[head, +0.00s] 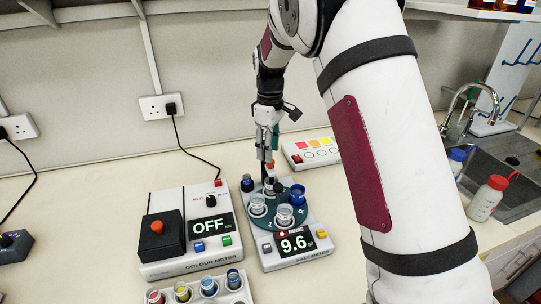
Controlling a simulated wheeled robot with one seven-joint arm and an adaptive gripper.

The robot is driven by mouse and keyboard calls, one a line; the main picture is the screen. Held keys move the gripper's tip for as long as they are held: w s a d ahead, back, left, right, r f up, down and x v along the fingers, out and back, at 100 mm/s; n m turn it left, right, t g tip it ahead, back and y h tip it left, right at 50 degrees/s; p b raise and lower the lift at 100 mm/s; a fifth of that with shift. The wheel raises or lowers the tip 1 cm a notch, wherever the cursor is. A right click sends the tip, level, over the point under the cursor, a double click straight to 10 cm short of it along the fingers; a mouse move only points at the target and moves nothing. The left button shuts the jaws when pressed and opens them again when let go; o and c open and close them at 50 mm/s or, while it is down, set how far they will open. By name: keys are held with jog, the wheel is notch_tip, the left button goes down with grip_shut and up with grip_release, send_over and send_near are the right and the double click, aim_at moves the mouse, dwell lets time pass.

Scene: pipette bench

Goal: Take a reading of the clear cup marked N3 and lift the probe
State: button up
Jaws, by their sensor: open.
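The salt meter (257,258) stands mid-bench, its display (295,243) reading 9.6. On its round green turntable (270,221) stand a clear cup at the front (284,214), another clear cup to the left (257,205) and a blue cup (297,196) at the right. Any N3 mark is too small to read. A dark part, perhaps the probe holder (272,186), is at the back of the turntable; the probe tip cannot be made out. My gripper (267,155) is open, pointing down above the back of the turntable. Whether it touches the probe cannot be told.
A colour meter (187,238) reading OFF stands to the left, with a rack of coloured vials (238,296) in front. My arm hides much of the right bench.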

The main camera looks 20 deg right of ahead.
aim_at(270, 174)
jog(key=shift+f, duration=1.6)
grip_shut()
jog(key=shift+r, duration=0.1)
